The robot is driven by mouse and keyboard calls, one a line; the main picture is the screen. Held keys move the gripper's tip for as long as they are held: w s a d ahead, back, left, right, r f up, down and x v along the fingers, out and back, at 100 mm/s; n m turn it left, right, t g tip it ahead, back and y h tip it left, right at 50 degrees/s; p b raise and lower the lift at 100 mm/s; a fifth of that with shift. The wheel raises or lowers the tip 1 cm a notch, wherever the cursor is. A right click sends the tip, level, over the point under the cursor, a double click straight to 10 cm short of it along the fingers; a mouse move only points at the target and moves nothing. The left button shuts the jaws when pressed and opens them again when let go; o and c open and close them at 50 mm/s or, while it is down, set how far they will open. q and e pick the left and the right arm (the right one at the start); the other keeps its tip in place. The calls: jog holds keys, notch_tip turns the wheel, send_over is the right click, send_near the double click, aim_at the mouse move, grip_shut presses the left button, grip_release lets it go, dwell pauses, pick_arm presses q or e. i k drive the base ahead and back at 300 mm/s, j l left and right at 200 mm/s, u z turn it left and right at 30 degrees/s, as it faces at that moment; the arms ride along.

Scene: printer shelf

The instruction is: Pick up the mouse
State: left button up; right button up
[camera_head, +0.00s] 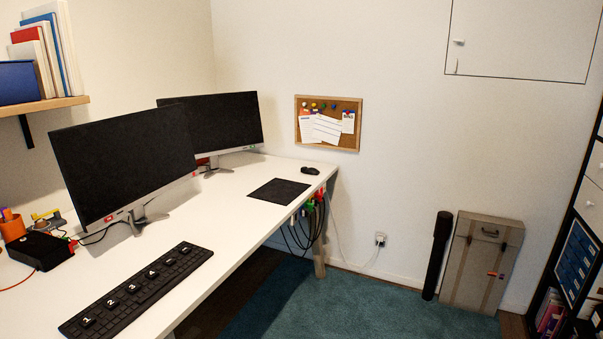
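The mouse (310,170) is small and black. It lies on the white desk (228,196) near the desk's far end, beyond the black mouse pad (278,190) and apart from it. Nothing covers the mouse. Neither of my grippers shows in the head view.
Two black monitors (124,158) (212,122) stand along the desk's back. A black keyboard (137,290) lies at the near end. Cables (312,222) hang off the desk's right edge. Teal carpet (345,308) right of the desk is open. A case (481,262) stands against the wall.

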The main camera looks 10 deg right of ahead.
aim_at(310, 171)
jog(key=i+l+u, duration=0.15)
jog(key=u, duration=0.35)
jog(key=i+l+u, duration=0.15)
jog(key=u, duration=0.3)
jog(key=i+l+u, duration=0.15)
jog(key=l, duration=0.15)
jog(key=i+l+u, duration=0.15)
jog(key=l+u, duration=0.15)
jog(key=l, duration=0.25)
jog(key=i+l+u, duration=0.1)
jog(key=l, duration=0.35)
jog(key=i+l+u, duration=0.15)
jog(key=l, duration=0.3)
jog(key=i+l, duration=0.1)
jog(key=l, duration=0.5)
jog(key=i+l+u, duration=0.1)
jog(key=l, duration=1.1)
jog(key=i+u, duration=0.05)
jog(key=i, duration=0.05)
